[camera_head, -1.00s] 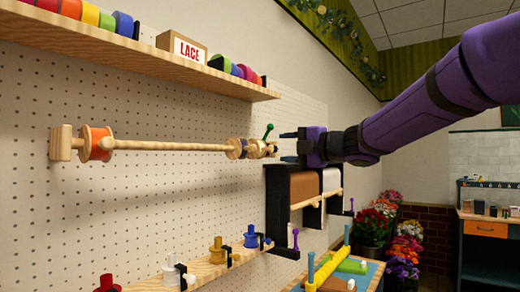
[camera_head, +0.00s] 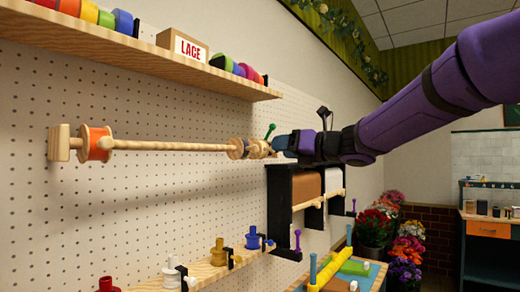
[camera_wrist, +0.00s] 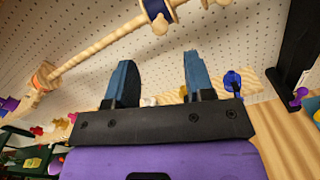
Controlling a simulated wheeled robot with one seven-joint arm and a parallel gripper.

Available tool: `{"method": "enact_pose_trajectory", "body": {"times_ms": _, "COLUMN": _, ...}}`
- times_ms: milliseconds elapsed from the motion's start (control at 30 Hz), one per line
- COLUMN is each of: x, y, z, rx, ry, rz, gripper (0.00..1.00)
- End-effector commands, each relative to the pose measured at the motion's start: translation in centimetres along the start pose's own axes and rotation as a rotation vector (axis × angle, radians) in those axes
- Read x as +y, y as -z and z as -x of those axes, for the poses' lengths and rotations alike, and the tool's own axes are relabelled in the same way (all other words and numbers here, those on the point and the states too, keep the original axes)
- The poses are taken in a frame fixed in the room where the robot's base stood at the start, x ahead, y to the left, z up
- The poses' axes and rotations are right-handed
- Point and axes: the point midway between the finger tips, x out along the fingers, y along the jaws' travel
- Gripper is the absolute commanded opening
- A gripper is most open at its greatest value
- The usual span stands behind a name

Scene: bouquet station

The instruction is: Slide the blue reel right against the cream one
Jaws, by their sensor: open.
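A pale wooden rod (camera_head: 175,146) runs along the pegboard. The blue reel (camera_head: 237,148), with wooden flanges and a dark band, sits near its right end; its navy winding shows at the top edge of the wrist view (camera_wrist: 154,9). Pale round parts (camera_head: 258,148) crowd the rod just right of it; I cannot tell clearly which is the cream reel. A green-knobbed peg (camera_head: 269,131) stands up there. My gripper (camera_head: 279,144) is at the rod's right end, partly covering it. In the wrist view its two blue fingers (camera_wrist: 157,82) are apart with nothing between them.
An orange reel (camera_head: 97,143) sits at the rod's left end. A shelf (camera_head: 150,60) with ribbon rolls and a LACE box (camera_head: 182,46) is above. A black paper-roll holder (camera_head: 282,205) stands below my gripper. A lower ledge (camera_head: 205,270) holds small spools.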

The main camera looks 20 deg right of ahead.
Motion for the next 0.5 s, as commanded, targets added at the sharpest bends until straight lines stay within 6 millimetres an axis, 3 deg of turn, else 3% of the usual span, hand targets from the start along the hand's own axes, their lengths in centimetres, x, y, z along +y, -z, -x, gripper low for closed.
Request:
{"method": "enact_pose_trajectory", "body": {"times_ms": 200, "x": 0.0, "y": 0.1, "z": -4.1, "rx": 0.002, "ry": -0.001, "rz": -0.001, "gripper": 0.49}}
{"method": "enact_pose_trajectory", "body": {"times_ms": 500, "x": 0.0, "y": 0.0, "z": -7.6, "rx": 0.000, "ry": -0.001, "rz": -0.001, "gripper": 0.49}}
